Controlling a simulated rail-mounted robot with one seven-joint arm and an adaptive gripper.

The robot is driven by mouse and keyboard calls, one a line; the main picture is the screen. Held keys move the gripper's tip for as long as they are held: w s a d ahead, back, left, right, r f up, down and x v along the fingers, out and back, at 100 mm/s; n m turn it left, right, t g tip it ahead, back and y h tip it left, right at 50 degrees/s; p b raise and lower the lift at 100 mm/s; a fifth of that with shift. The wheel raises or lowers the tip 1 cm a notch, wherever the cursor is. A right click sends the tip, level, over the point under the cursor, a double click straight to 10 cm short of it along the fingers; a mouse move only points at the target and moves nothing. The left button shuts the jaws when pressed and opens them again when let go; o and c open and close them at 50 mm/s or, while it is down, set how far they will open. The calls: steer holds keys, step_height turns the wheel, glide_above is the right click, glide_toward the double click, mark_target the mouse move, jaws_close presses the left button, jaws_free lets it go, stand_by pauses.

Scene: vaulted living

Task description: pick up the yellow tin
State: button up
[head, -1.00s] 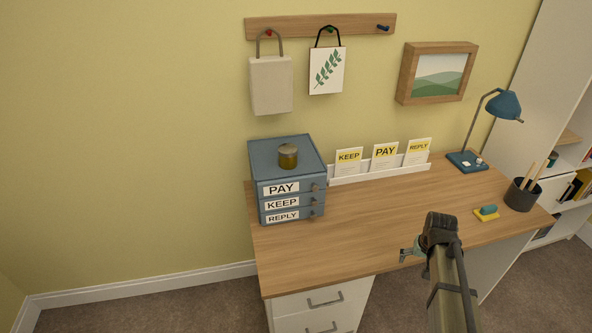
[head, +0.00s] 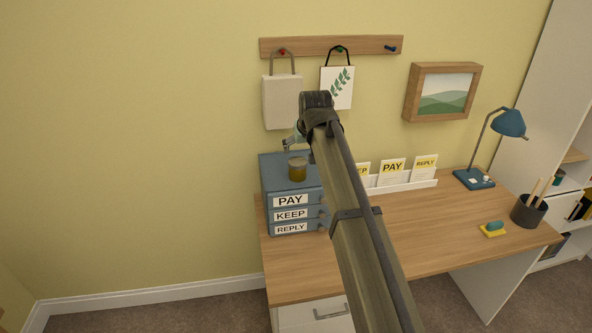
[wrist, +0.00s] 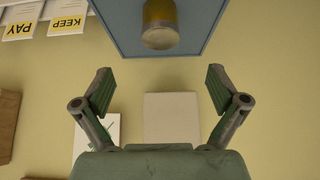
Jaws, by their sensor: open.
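The yellow tin (head: 298,172), a small olive-yellow cylinder with a greyish lid, stands upright on top of the blue drawer box (head: 279,168). In the wrist view the tin (wrist: 160,24) is at the top centre, beyond the open fingers. My gripper (wrist: 160,92) is open with nothing between its fingers. In the head view my gripper (head: 295,138) is mostly hidden behind my wrist, just above the tin in the picture and apart from it.
A beige bag (head: 281,103) and a white leaf-print bag (head: 342,98) hang from the wall rack (head: 300,45) near my gripper. A white card holder (head: 402,184) stands right of the box. The desk's middle (head: 425,220) is clear.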

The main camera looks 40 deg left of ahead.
mark_target(299, 163)
steer(key=p+x, duration=0.2)
steer(key=x, duration=0.8)
steer(key=shift+w+p, duration=0.1)
steer(key=shift+p, duration=0.2)
steer(key=shift+p+x, duration=1.25)
steer(key=shift+x, duration=1.15)
steer(key=shift+f, duration=0.3)
steer(key=c, duration=1.3)
